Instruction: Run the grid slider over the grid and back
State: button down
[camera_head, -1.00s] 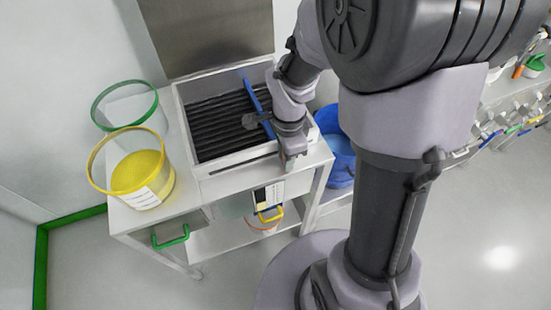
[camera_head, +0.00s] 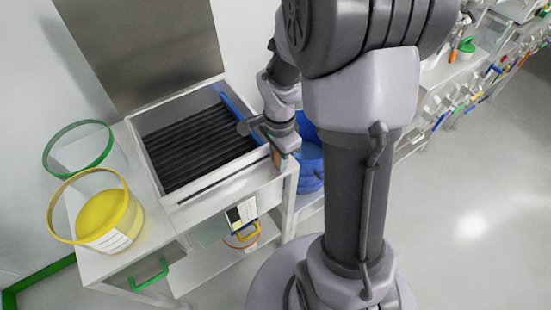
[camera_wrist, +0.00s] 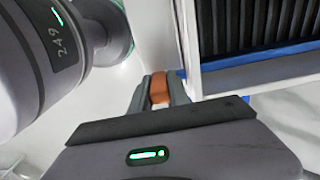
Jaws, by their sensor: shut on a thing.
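The grid (camera_head: 195,148) is a set of dark parallel bars inside a pale, open-topped box on a bench. The grid slider is a blue bar (camera_head: 229,103) lying across the grid at its right end, near the box's right wall. It also shows in the wrist view (camera_wrist: 262,57), alongside the dark bars. My gripper (camera_wrist: 160,90) is shut on an orange-brown handle (camera_wrist: 159,88) by the box's front right corner. The handle's join to the bar is hidden. In the head view my gripper (camera_head: 278,155) is partly covered by my wrist.
A yellow-rimmed tub (camera_head: 120,215) with yellow contents and a green-rimmed clear tub (camera_head: 102,160) stand left of the box. A blue bin (camera_head: 312,175) is close on the right, beside my arm. A metal panel (camera_head: 150,50) rises behind. Open floor lies at right.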

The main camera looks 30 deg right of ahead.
jog(key=c, duration=1.2)
grip_release()
jog(key=shift+d, duration=0.15)
jog(key=shift+o, duration=0.2)
notch_tip(320, 180, up, 18)
jog(key=f+p, duration=0.1)
jog(key=p, duration=0.7)
jog(key=s+a+r+n+t+y, duration=0.2)
jog(key=s+a+r+n+t, duration=0.3)
jog(key=s+a+r+n, duration=0.6)
jog(key=a+n, duration=0.2)
jog(key=a, duration=0.1)
jog(key=shift+a+r+t, duration=0.2)
jog(key=shift+a+t, duration=0.15)
jog(key=shift+t, duration=0.05)
